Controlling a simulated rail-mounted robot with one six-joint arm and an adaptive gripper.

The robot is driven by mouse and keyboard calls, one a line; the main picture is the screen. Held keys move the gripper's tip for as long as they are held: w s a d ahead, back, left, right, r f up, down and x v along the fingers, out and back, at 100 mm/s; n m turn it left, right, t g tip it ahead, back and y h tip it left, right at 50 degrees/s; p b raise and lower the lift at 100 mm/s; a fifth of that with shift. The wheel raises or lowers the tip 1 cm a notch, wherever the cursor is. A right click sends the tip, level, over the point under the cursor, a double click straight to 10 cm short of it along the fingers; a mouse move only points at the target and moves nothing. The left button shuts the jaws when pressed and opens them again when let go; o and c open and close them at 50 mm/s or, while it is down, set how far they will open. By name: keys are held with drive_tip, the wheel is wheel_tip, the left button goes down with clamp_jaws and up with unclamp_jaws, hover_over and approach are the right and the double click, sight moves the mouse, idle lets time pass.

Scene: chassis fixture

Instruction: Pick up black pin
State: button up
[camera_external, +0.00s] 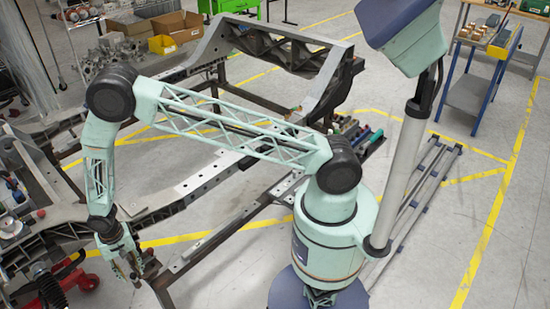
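I cannot make out the black pin; it is too small or hidden in this view. My gripper (133,268) is at the lower left, at the end of my pale green arm, pointing down. It is close to the near end of the grey chassis frame (215,172). It is small and dark against dark metal parts, so I cannot tell whether it is open or shut, whether it touches the frame, or whether it holds anything.
Dark mechanical parts (40,255) crowd the lower left around my gripper. Small tools (362,135) lie beyond my elbow. A cardboard box (178,25) and a yellow bin (162,44) stand at the back left. A cart (470,95) stands at the right. The right floor is mostly clear.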

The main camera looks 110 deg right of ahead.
sight(136, 281)
drive_tip(key=shift+f, duration=1.1)
drive_tip(key=shift+c, duration=0.7)
drive_tip(key=c, duration=0.9)
